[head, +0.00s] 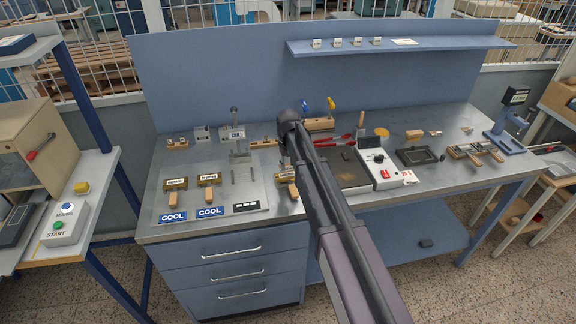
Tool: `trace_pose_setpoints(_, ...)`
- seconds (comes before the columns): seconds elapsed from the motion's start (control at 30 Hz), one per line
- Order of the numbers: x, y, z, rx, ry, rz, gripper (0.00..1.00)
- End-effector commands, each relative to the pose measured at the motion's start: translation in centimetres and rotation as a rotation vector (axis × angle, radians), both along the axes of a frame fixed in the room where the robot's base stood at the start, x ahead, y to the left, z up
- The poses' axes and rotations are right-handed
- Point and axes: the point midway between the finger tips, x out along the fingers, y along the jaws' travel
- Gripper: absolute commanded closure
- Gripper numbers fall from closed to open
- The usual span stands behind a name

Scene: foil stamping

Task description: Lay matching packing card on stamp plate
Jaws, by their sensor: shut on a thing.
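My arm crosses the middle of the head view, and my gripper (286,150) is mostly hidden behind its end, over the bench near the brass blocks. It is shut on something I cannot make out. Brass stamp blocks with wooden handles, one of them here (209,180), stand in a row at the left. I cannot tell which surface is the stamp plate. No packing card can be picked out for certain.
Blue COOL signs (210,212) lie at the bench's front left. A white control box (379,168) stands right of my arm, near a dark tray (418,156) and red-handled pliers (335,141). A blue shelf (450,43) overhangs the back.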

Motion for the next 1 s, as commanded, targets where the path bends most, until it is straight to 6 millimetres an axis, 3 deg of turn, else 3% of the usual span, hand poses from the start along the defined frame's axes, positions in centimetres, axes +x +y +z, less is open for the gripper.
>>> trace_pose_setpoints(0.5,0.0,0.0,-3.1,0.0,0.0,0.0,0.74)
trace_pose_setpoints(1.0,0.0,0.0,-3.7,0.0,0.0,0.0,0.74)
